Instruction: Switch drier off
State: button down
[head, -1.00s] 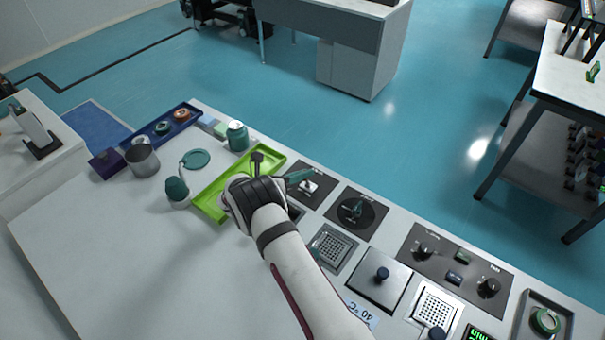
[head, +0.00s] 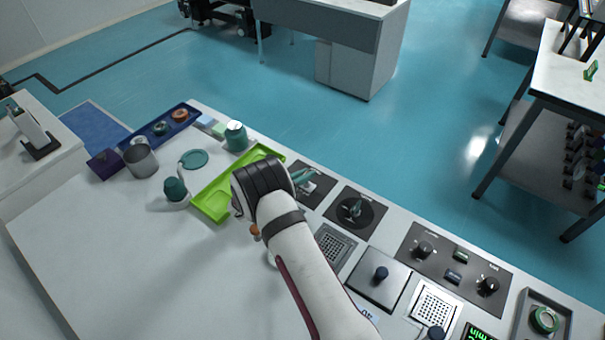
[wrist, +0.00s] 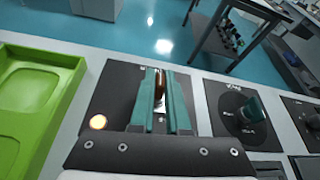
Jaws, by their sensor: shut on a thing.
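A dark switch panel (wrist: 113,97) carries a lit orange lamp (wrist: 98,122) and a lever switch (wrist: 157,90) with a brownish upper part and a pale metal base. Its label is too small to read. My gripper (wrist: 162,84) has two teal fingers, one on each side of the lever, and is shut on it. In the head view, my gripper (head: 309,176) reaches over the same panel (head: 318,194), just right of the green tray. The arm and wrist hide part of the panel there.
The green tray (head: 213,205) lies left of the panel. A panel with a teal rotary knob (head: 355,208) is close on the right. Further right are a lidded plate (head: 381,275) and a panel with black knobs (head: 424,249).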

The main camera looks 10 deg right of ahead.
jog(key=shift+s+d+m+t+y, duration=0.25)
jog(key=shift+m+t+y, duration=0.05)
jog(key=shift+m, duration=0.3)
jog(key=shift+s+d+m+t+y, duration=0.2)
jog(key=shift+d+m+t+y, duration=0.1)
jog(key=shift+m, duration=0.3)
jog(key=shift+s+d+f+m+t+y, duration=0.2)
jog(key=shift+m+t+y, duration=0.2)
jog(key=shift+m, duration=0.3)
jog(key=shift+s+d+f+m+t+y, duration=0.1)
jog(key=shift+s+d+m+t+y, duration=0.2)
jog(key=shift+m, duration=0.4)
jog(key=shift+w+a, duration=0.1)
jog(key=c, duration=0.9)
grip_release()
jog(key=shift+a, duration=0.1)
jog(key=v, duration=1.5)
jog(key=shift+s+a, duration=0.15)
jog(key=shift+s, duration=0.3)
